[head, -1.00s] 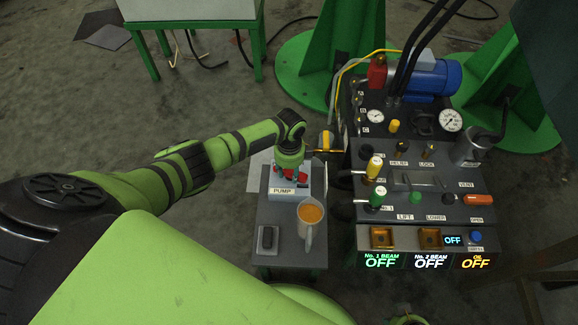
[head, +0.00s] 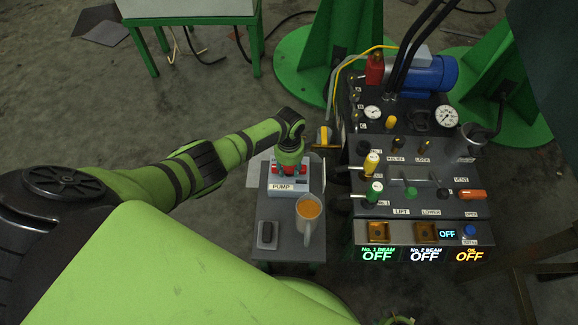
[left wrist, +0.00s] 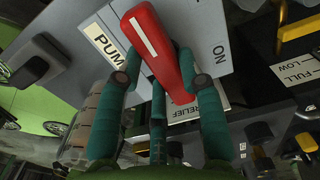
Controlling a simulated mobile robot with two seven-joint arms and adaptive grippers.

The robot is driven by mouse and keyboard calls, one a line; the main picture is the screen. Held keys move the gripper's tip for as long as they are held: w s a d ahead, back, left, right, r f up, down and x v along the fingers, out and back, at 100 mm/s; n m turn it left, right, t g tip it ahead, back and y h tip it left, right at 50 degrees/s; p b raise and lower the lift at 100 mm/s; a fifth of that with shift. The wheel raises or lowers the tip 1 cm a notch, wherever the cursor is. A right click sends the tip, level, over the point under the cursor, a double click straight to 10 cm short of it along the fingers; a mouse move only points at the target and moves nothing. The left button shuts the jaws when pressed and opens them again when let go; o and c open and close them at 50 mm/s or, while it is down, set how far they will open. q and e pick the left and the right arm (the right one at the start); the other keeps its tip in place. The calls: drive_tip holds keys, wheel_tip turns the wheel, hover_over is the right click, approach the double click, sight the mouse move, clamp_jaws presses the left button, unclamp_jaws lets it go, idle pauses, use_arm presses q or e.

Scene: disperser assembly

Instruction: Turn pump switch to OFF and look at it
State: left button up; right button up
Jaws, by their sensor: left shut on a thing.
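The pump switch is a grey box (head: 288,189) with a PUMP label on a small table, left of the control console in the head view. Its red handle (left wrist: 150,40) with a white stripe fills the top middle of the left wrist view. An ON label shows on the box at the right there; no OFF label shows on it. My left gripper (head: 290,166) is over the box from above. In the left wrist view its teal fingers (left wrist: 160,82) are shut around the red handle. My right gripper is not in view.
A small dark device (head: 267,234) lies on the table (head: 285,241). The console (head: 430,215) stands to the right, with OFF displays (head: 377,254) lit along its front.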

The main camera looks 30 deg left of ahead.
sight(289, 169)
use_arm(q)
drive_tip(key=shift+s, duration=0.1)
drive_tip(key=o, duration=1.2)
drive_tip(key=shift+c, duration=0.2)
drive_tip(key=shift+r, duration=0.45)
wheel_tip(289, 169, up, 11)
